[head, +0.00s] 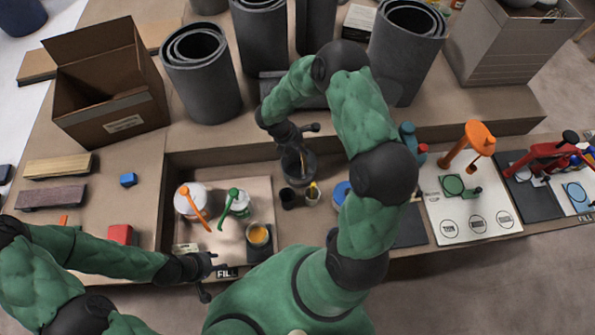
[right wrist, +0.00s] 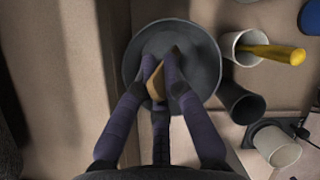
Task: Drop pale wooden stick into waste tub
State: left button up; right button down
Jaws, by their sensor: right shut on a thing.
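The pale wooden stick (right wrist: 155,84) shows in the right wrist view between the fingers of my right gripper (right wrist: 160,80), which is shut on it. The waste tub (right wrist: 207,52) is a round dark grey tub directly behind the stick in that view, so the stick is over its opening. In the head view my right gripper (head: 298,150) points down at the tub (head: 313,166), and the arm and fingers partly cover it. The stick's lower end and its height above the tub floor are unclear. My left gripper (head: 207,275) is at the front edge, away from the tub; its finger opening is unclear.
Close to the tub stand a dark cup (head: 288,199) and a cup with a yellow-handled tool (right wrist: 268,53). White pots with an orange tool (head: 196,207) and a green tool (head: 234,200) stand to the left. Grey rolls (head: 203,80) and an open cardboard box (head: 110,95) stand behind.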

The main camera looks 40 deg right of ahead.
jog(key=shift+f, duration=0.1)
jog(key=c, duration=1.3)
grip_release()
jog(key=v, duration=1.2)
jog(key=shift+a, duration=0.1)
